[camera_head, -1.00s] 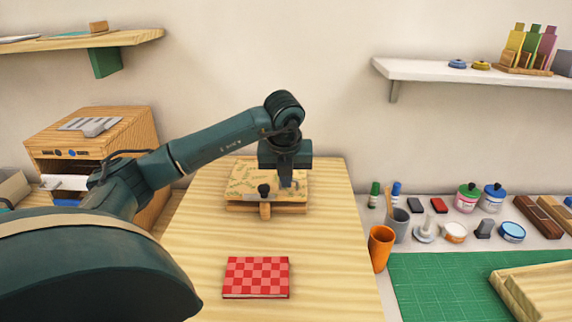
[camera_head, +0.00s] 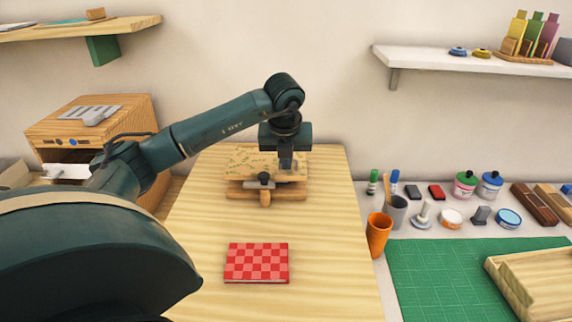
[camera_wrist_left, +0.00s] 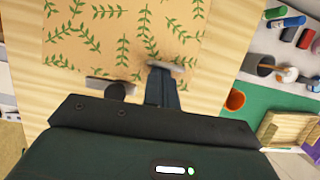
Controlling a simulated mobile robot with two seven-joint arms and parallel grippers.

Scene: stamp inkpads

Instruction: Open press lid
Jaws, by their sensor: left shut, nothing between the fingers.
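The press (camera_head: 240,190) is a wooden box at the back of the table. Its lid (camera_head: 250,162), cream with green leaf sprigs, stands apart from the base at the front, with a gap showing beneath. My left gripper (camera_head: 286,164) is shut and empty at the lid's right front. My right gripper is out of view.
A red checkered book (camera_head: 257,263) lies on the wooden table nearer me. An orange cup (camera_head: 378,235) and a grey cup (camera_head: 397,212) stand to the right, beside a green mat (camera_head: 430,270). The table between press and book is clear.

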